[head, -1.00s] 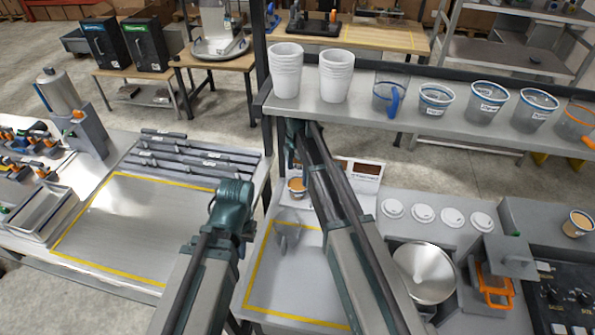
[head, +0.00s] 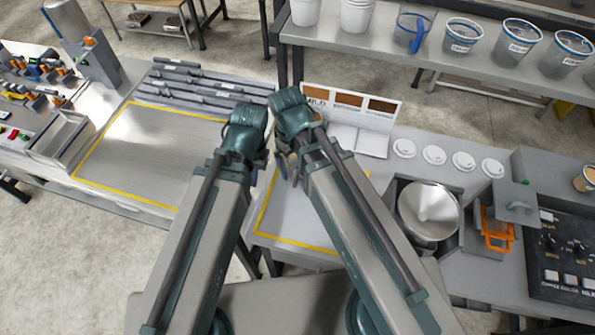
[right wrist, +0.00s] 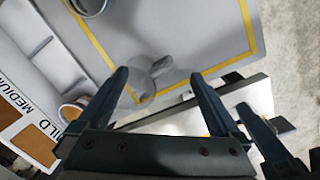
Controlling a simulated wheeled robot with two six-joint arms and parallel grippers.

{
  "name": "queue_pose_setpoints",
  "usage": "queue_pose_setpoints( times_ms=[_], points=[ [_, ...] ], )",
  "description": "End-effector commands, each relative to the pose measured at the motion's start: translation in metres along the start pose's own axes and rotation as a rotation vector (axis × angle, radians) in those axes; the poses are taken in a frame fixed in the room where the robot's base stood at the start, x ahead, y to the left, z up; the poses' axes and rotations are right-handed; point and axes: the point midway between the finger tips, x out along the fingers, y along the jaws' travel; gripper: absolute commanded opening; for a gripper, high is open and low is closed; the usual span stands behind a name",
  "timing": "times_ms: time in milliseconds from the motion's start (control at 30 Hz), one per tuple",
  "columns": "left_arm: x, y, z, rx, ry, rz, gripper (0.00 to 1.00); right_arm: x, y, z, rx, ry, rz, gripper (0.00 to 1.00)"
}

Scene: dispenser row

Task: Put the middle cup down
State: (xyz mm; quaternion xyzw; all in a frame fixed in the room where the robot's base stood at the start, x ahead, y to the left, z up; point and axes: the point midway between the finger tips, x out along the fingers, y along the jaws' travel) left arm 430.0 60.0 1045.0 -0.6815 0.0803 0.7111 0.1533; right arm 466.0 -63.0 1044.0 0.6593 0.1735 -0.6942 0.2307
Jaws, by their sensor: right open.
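A cup with tan contents (right wrist: 72,112) stands by the printed colour card in the right wrist view. I cannot tell whether it is the middle cup. My right gripper (right wrist: 160,85) is open with nothing between its fingers, and the cup is just outside its left finger. In the head view my right gripper (head: 287,165) hangs over the back left of the yellow-outlined work area, and the cup is hidden there. My left gripper (head: 256,155) is close beside it on the left, its fingers mostly hidden.
The colour card (head: 352,110) stands at the back. White lids (head: 434,155), a metal bowl (head: 428,208) and an orange-handled device (head: 497,232) are to the right. Clear cups (head: 520,42) and white cup stacks stand on the shelf. The left outlined area (head: 150,160) is clear.

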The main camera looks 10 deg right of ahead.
Motion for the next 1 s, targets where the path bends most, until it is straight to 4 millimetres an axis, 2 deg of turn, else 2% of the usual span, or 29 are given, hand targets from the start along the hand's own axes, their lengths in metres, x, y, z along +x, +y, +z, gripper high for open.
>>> queue_pose_setpoints(
  times_ms=[33, 200, 567, 667, 900, 1000],
  points=[
    [0.0, 0.0, 0.0, 0.0, 0.0, 0.0, 0.0, 0.0, -0.009, 0.014, 0.064, -0.003, 0.005, 1.0],
    [0.0, 0.0, 0.0, 0.0, 0.0, 0.0, 0.0, 0.0, -0.021, 0.028, 0.216, -0.007, 0.015, 1.0],
    [0.001, 0.0, 0.0, 0.0, 0.0, 0.0, 0.0, 0.001, -0.022, 0.029, 0.25, -0.008, 0.016, 1.0],
    [0.008, 0.001, -0.001, 0.0, 0.0, 0.0, 0.0, 0.008, -0.023, 0.028, 0.249, -0.008, 0.016, 1.0],
    [0.046, 0.004, -0.003, -0.001, 0.0, 0.0, 0.0, 0.046, -0.025, 0.025, 0.249, -0.008, 0.016, 1.0],
    [0.046, 0.004, -0.003, -0.001, 0.0, 0.0, 0.0, 0.046, -0.025, 0.025, 0.249, -0.008, 0.016, 1.0]
  ],
)
